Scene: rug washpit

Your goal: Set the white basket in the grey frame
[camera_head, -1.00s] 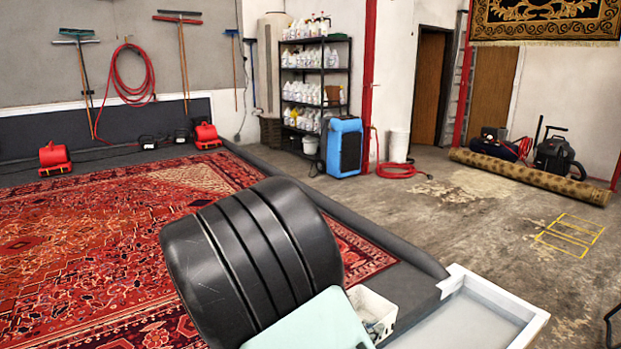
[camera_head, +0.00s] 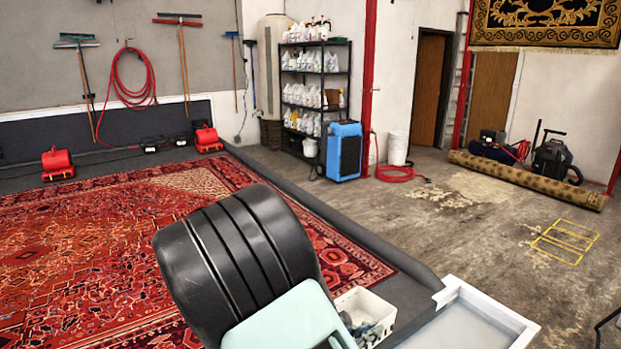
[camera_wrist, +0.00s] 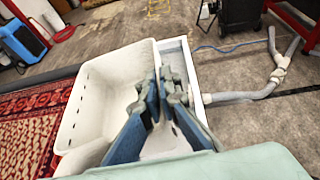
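The white basket (camera_head: 386,301) is an open box at the bottom centre of the head view, beside the pit's kerb. In the wrist view the basket (camera_wrist: 92,105) fills the left centre, its inside open to view. My gripper (camera_wrist: 158,82) has blue and grey fingers at the basket's right wall, tips close to each other. The fingers hide part of that wall, so I cannot tell whether they grip it. In the head view grey finger parts show against the basket, partly behind my arm.
A white-rimmed trough (camera_head: 490,306) stands just right of the basket; it also shows in the wrist view (camera_wrist: 188,62). A grey pipe (camera_wrist: 255,93) runs off to its right. A red rug (camera_head: 90,250) covers the pit floor. The concrete floor at right is mostly clear.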

